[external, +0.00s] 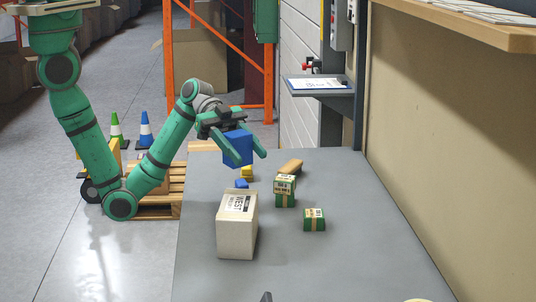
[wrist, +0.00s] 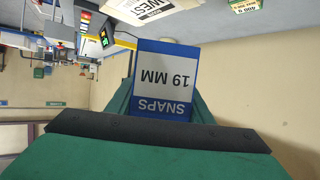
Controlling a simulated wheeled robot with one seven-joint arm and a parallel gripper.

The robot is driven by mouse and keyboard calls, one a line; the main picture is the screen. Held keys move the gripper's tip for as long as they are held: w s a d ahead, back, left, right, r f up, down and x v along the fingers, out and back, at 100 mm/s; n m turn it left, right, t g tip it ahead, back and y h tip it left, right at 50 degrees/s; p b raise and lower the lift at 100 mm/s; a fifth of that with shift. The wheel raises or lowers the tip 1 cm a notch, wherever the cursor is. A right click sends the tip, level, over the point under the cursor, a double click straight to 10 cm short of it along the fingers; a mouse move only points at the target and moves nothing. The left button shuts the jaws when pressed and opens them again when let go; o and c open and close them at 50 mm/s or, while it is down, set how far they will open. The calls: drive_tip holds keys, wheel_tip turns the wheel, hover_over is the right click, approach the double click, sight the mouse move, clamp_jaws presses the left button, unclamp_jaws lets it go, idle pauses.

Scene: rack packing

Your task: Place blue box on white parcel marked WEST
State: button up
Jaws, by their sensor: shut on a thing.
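My gripper (external: 240,150) is shut on the blue box (external: 238,147) and holds it in the air above the far part of the grey table. In the wrist view part of the white parcel (wrist: 180,5) shows at the top edge, apart from the blue box.
Right of the parcel are a green-and-cream stack (external: 285,190) and a small green box (external: 314,220). A small blue item (external: 242,184), a yellow item (external: 247,172) and a brown item (external: 292,167) lie farther back.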

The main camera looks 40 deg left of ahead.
drive_tip(key=m+g, duration=0.2)
hover_over(244, 209)
wheel_tip(244, 209, down, 3)
drive_tip(key=shift+s+r+y, duration=0.1)
drive_tip(key=shift+r+y, duration=0.05)
drive_tip(key=shift+y, duration=0.25)
drive_tip(key=shift+f, duration=2.25)
drive_tip(key=shift+f, duration=0.15)
drive_tip(key=o, duration=1.1)
